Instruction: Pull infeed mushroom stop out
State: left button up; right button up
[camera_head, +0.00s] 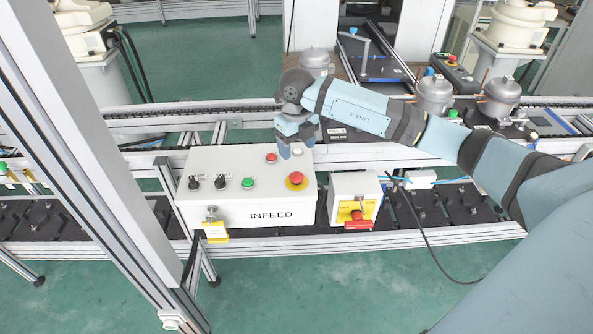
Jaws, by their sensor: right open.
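The infeed box (262,200) is a white control box labelled INFEED, mounted on the near rail left of centre. Its red mushroom stop (296,179) sits on a yellow ring at the right of the sloped panel. My right gripper (291,154) is open and points down at the top of the panel, a little above and behind the mushroom stop and apart from it. Nothing shows between its fingers. Whether the stop is pressed in or out is too small to tell. My left gripper is not in view.
The panel also carries two black knobs (207,183), a green button (247,182) and a red button (271,158). A smaller box with a red and yellow switch (356,213) stands to the right. Silver compressors (434,94) stand behind. An aluminium post (100,150) rises at left.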

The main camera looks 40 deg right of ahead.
aim_at(297, 174)
notch_tip(297, 174, down, 9)
jog(key=shift+f+p, duration=0.2)
jog(key=shift+p, duration=0.4)
jog(key=c, duration=1.2)
jog(key=shift+w+r, duration=0.1)
jog(key=shift+r, duration=0.65)
grip_shut()
jog(key=o, duration=1.2)
grip_release()
jog(key=shift+r, duration=0.1)
notch_tip(297, 174, up, 14)
jog(key=b, duration=0.2)
jog(key=shift+f, duration=0.2)
